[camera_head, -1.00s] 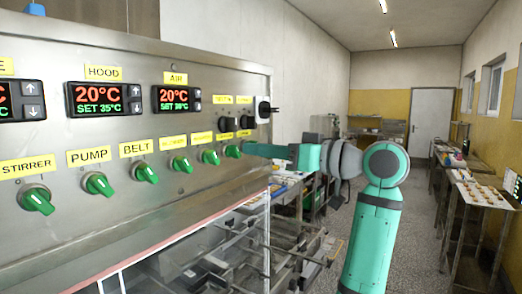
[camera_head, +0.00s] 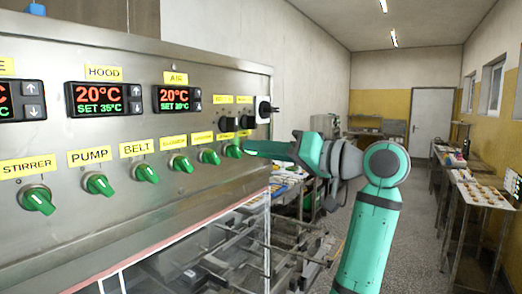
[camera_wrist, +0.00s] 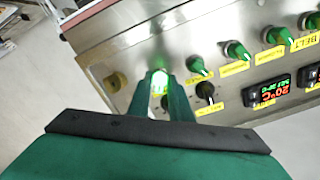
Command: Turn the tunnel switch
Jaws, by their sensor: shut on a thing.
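The control panel (camera_head: 60,145) carries a row of green rotary switches with yellow labels. The switch at the right end of the row (camera_head: 234,151) is at my gripper (camera_head: 245,148); its label is too small to read in the head view. In the wrist view, my gripper (camera_wrist: 167,88) is shut on this switch, which glows bright green (camera_wrist: 159,80) between the fingers. The fingers hide most of the knob, so its angle is hard to tell. I cannot confirm that it is the tunnel switch.
Neighbouring green switches (camera_head: 209,156) stand close to the left. Black knobs (camera_head: 227,124) sit above, below small yellow labels. HOOD and AIR displays (camera_head: 177,98) read 20°C. A metal mesh machine (camera_head: 240,245) lies below. The aisle to the right is clear.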

